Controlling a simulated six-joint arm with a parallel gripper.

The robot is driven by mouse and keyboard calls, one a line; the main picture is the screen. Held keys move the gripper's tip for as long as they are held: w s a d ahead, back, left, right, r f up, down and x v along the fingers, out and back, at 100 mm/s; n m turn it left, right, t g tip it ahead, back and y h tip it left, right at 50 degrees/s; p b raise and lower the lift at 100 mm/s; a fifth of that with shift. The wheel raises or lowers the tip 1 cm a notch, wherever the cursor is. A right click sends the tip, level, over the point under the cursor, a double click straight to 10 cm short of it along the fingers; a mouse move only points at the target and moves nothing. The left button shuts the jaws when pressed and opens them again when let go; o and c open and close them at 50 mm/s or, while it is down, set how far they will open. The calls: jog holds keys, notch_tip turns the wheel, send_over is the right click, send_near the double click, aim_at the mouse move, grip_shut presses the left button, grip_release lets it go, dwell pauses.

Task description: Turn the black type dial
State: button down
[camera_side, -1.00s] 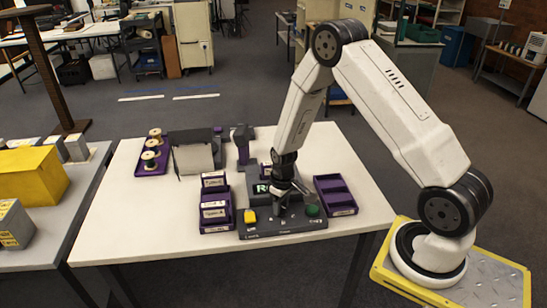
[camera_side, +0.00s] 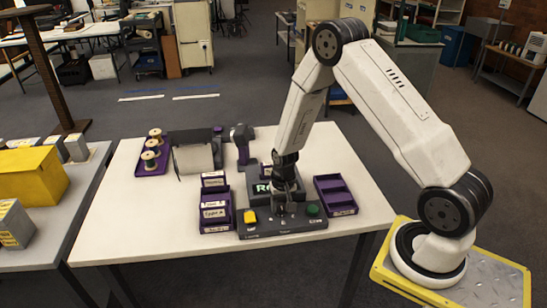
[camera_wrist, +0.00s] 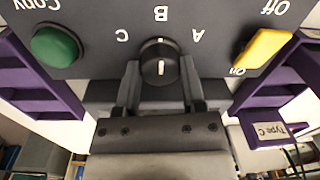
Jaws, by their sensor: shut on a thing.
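The black type dial (camera_wrist: 160,62) sits on the dark control panel (camera_wrist: 100,48), between the labels A, B and C. Its white mark lines up with B in the wrist view. My gripper (camera_wrist: 160,72) has one finger on each side of the dial and is shut on it. In the side view my gripper (camera_side: 284,207) reaches down to the panel (camera_side: 255,229) and hides most of the dial.
A yellow switch (camera_wrist: 265,48), marked On and Off, and a green button (camera_wrist: 55,46) flank the dial. Purple trays stand left (camera_side: 215,211) and right (camera_side: 336,195) of the panel. A lit screen (camera_side: 262,189) is behind. The table's front is clear.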

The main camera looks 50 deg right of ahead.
aim_at(283, 206)
jog(key=shift+s, duration=0.15)
jog(key=shift+c, duration=2.2)
grip_release()
jog(key=shift+r, duration=0.15)
jog(key=shift+r, duration=0.8)
jog(key=shift+d+r, duration=0.1)
jog(key=shift+r, duration=2.85)
